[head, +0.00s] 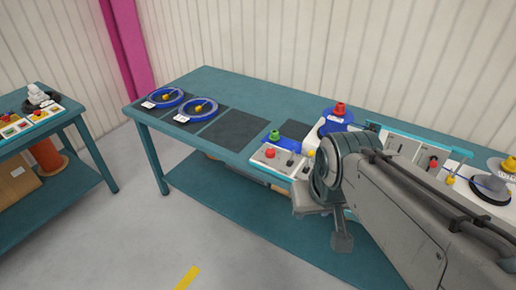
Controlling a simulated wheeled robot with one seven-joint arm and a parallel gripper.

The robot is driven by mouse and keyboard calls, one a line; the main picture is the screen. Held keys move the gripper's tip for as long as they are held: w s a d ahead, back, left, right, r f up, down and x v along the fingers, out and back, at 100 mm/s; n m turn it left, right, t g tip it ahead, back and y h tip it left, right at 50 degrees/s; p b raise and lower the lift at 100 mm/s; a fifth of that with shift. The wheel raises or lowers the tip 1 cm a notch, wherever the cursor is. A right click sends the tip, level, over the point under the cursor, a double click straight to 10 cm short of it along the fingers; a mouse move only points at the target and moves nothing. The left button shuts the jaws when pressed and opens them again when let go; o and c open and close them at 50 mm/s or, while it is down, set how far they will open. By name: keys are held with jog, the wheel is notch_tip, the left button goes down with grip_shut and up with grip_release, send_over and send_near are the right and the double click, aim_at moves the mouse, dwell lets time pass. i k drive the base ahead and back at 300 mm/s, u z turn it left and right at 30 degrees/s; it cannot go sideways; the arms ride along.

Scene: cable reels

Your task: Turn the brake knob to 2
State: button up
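A white control box (282,162) stands at the front edge of the teal bench. It carries a red button (270,152), a green button (274,134) and a small dark knob or lever (290,160). I cannot tell which part is the brake knob, and no scale numbers are readable. My arm covers the area right of the box. My gripper (325,226) hangs at the arm's end, to the right of and nearer than the box, apparently beyond the bench's front edge. Its fingers are partly hidden, so its opening is unclear.
Two blue reels (199,109) lie on dark mats at the bench's left. An empty dark mat (235,130) is beside them. A blue-and-white reel with a red top (338,117) and a teal-framed machine (418,140) stand right.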

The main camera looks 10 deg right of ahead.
aim_at(270, 153)
jog(key=u, duration=0.15)
jog(key=i, duration=1)
jog(key=z, duration=0.75)
